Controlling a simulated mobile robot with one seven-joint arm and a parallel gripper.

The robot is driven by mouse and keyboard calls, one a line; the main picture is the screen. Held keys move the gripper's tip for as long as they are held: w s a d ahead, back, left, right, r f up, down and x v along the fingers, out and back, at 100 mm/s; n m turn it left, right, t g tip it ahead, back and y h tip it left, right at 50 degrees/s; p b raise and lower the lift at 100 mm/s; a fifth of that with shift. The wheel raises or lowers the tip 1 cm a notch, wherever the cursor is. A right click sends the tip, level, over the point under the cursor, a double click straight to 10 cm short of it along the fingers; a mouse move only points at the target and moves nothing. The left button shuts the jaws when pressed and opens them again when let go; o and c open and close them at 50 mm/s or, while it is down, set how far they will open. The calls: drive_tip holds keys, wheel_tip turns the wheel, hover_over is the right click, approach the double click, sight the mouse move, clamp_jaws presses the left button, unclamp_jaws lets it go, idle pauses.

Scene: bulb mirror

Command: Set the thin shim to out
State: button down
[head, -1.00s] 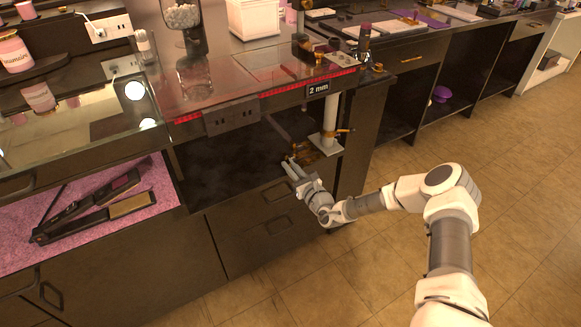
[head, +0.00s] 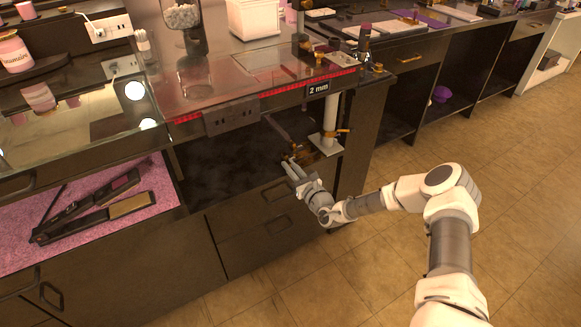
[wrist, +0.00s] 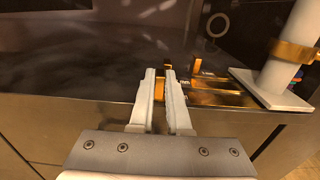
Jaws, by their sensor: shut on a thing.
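My gripper (wrist: 159,74) reaches into the open bay under the counter, at its front edge. It also shows in the head view (head: 289,162). Its fingers are nearly together on a small brass tab (wrist: 160,88), partly hidden between them. I cannot tell for sure that this tab belongs to the thin shim. More flat brass pieces (wrist: 215,92) lie just right of the fingers, one with a small dark label. A white post (head: 330,118) on a pale square foot (wrist: 270,90), with a brass collar (wrist: 295,52), stands to the right. A "2 mm" sign (head: 318,87) hangs above.
A dark bent bar (head: 278,128) hangs under the counter top (head: 240,75), behind my gripper. A red lit strip (head: 290,89) runs along the counter edge. Flat irons (head: 100,205) lie on a pink mat to the left. The bay floor left of my gripper is clear.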

sight(277, 178)
drive_tip(key=shift+s+a, duration=0.1)
drive_tip(key=s+a+p, duration=0.2)
drive_tip(key=a+p, duration=0.1)
drive_tip(key=shift+s+a+r, duration=0.15)
drive_tip(key=shift+a, duration=0.1)
drive_tip(key=shift+s+a+f, duration=0.15)
drive_tip(key=shift+a+f, duration=0.05)
drive_tip(key=shift+a, duration=0.05)
drive_tip(key=c, duration=0.9)
unclamp_jaws()
